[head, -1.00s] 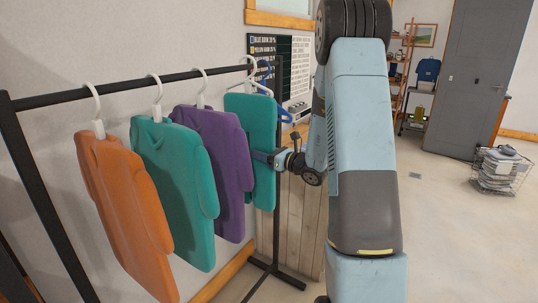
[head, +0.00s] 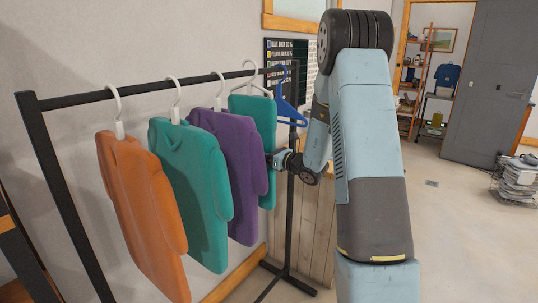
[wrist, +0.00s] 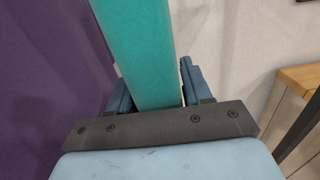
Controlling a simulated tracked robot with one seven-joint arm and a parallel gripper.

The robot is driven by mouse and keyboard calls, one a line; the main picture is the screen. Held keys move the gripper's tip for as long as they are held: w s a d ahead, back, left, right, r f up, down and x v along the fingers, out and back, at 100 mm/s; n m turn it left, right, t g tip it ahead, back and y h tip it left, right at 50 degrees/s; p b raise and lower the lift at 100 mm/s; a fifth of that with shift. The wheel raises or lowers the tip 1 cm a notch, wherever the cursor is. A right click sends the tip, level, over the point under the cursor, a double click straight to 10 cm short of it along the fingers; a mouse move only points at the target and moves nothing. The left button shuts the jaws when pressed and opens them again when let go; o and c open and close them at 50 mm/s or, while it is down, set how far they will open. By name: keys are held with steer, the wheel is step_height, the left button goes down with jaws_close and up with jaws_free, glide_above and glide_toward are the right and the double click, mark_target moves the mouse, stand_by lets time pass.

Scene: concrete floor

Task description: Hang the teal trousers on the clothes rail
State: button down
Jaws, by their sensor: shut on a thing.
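The teal trousers (head: 258,112) hang folded over a white hanger (head: 250,80) near the far end of the black clothes rail (head: 150,87). The hanger's hook shows at the rail bar and looks looped over it, though contact is hard to confirm. The purple garment partly hides the trousers. My gripper (head: 273,162) is at their lower right edge in the head view. In the wrist view the trousers (wrist: 140,45) pass between both fingers, and my gripper (wrist: 157,92) is shut on them.
Orange (head: 143,210), teal (head: 190,190) and purple (head: 232,170) garments hang nearer on the rail. A blue hanger (head: 290,112) is just right of the trousers, near the rail's end post. Wooden panelling (head: 313,235) stands behind. Floor to the right is open.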

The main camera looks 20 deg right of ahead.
steer(key=shift+w+a+f, duration=0.2)
steer(key=shift+w+f, duration=0.05)
steer(key=shift+f, duration=0.35)
steer(key=shift+w+a+f, duration=0.15)
steer(key=shift+w+f, duration=0.05)
steer(key=shift+f, duration=0.35)
steer(key=shift+c, duration=2)
jaws_free()
